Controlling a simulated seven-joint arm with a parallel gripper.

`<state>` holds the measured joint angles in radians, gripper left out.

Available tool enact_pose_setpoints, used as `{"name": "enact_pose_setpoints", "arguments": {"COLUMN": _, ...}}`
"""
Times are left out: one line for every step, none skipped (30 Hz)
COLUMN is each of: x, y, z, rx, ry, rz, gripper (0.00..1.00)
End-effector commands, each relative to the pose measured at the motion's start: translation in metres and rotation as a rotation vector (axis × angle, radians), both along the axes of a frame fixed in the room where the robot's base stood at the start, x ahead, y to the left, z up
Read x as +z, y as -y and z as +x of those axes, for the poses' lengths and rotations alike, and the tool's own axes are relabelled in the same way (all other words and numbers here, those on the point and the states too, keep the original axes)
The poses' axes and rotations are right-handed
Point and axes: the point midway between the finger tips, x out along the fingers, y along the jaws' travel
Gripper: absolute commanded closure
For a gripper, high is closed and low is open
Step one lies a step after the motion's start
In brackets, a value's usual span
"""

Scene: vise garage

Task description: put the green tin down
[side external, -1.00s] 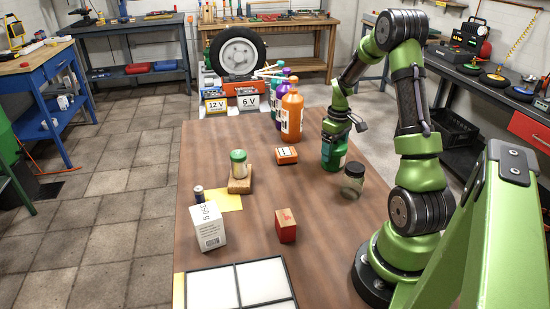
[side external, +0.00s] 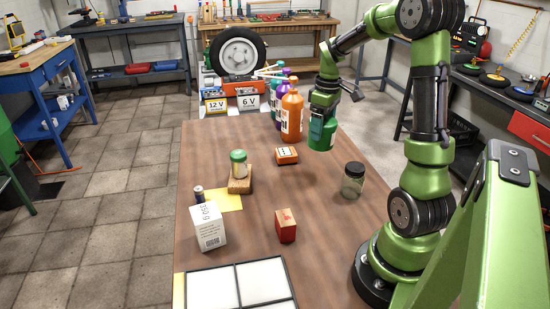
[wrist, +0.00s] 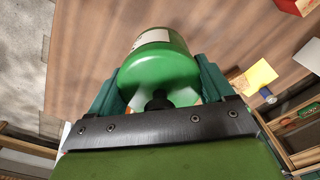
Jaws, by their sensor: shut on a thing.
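The green tin (side external: 322,134) is in my gripper (side external: 323,110), near the far right part of the wooden table (side external: 255,265) in the side external view. It looks upright and raised, with table seen below it. In the wrist view the tin (wrist: 155,62) sits between the two teal fingers of my gripper (wrist: 157,85), which are shut on it from both sides. A pale label shows at its upper edge. Part of the tin is hidden by the gripper in the side external view.
An orange bottle (side external: 292,115) and purple bottle (side external: 283,104) stand just left of the tin. A glass jar (side external: 353,181), orange box (side external: 286,155), red box (side external: 285,226), green-lidded jar on a wood block (side external: 240,187) and white box (side external: 207,227) stand around the clear middle table.

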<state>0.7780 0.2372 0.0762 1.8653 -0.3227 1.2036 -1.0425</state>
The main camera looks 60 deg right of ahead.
Motion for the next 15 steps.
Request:
{"name": "enact_pose_setpoints", "arguments": {"x": -0.001, "y": -0.021, "z": 0.000, "rx": 0.072, "ry": 0.002, "rz": -0.002, "gripper": 0.69}}
{"name": "enact_pose_setpoints", "arguments": {"x": -0.002, "y": -0.033, "z": 0.000, "rx": 0.114, "ry": 0.001, "rz": -0.002, "gripper": 0.69}}
{"name": "enact_pose_setpoints", "arguments": {"x": -0.005, "y": -0.047, "z": -0.002, "rx": 0.170, "ry": -0.001, "rz": -0.004, "gripper": 0.69}}
{"name": "enact_pose_setpoints", "arguments": {"x": -0.007, "y": -0.058, "z": -0.004, "rx": 0.211, "ry": -0.005, "rz": -0.005, "gripper": 0.69}}
{"name": "enact_pose_setpoints", "arguments": {"x": -0.009, "y": -0.067, "z": -0.005, "rx": 0.250, "ry": -0.007, "rz": -0.007, "gripper": 0.69}}
{"name": "enact_pose_setpoints", "arguments": {"x": -0.013, "y": -0.077, "z": -0.008, "rx": 0.298, "ry": -0.011, "rz": -0.009, "gripper": 0.69}}
{"name": "enact_pose_setpoints", "arguments": {"x": -0.015, "y": -0.084, "z": -0.010, "rx": 0.329, "ry": -0.014, "rz": -0.011, "gripper": 0.69}}
{"name": "enact_pose_setpoints", "arguments": {"x": -0.017, "y": -0.089, "z": -0.012, "rx": 0.357, "ry": -0.017, "rz": -0.012, "gripper": 0.69}}
{"name": "enact_pose_setpoints", "arguments": {"x": -0.021, "y": -0.094, "z": -0.015, "rx": 0.385, "ry": -0.021, "rz": -0.012, "gripper": 0.69}}
{"name": "enact_pose_setpoints", "arguments": {"x": -0.024, "y": -0.097, "z": -0.016, "rx": 0.404, "ry": -0.023, "rz": -0.012, "gripper": 0.69}}
{"name": "enact_pose_setpoints", "arguments": {"x": -0.027, "y": -0.099, "z": -0.018, "rx": 0.419, "ry": -0.026, "rz": -0.012, "gripper": 0.69}}
{"name": "enact_pose_setpoints", "arguments": {"x": -0.034, "y": -0.100, "z": -0.020, "rx": 0.434, "ry": -0.030, "rz": -0.009, "gripper": 0.69}}
{"name": "enact_pose_setpoints", "arguments": {"x": -0.039, "y": -0.100, "z": -0.019, "rx": 0.442, "ry": -0.030, "rz": -0.010, "gripper": 0.69}}
{"name": "enact_pose_setpoints", "arguments": {"x": -0.044, "y": -0.099, "z": -0.019, "rx": 0.448, "ry": -0.028, "rz": -0.013, "gripper": 0.69}}
{"name": "enact_pose_setpoints", "arguments": {"x": -0.050, "y": -0.099, "z": -0.019, "rx": 0.450, "ry": -0.027, "rz": -0.013, "gripper": 0.69}}
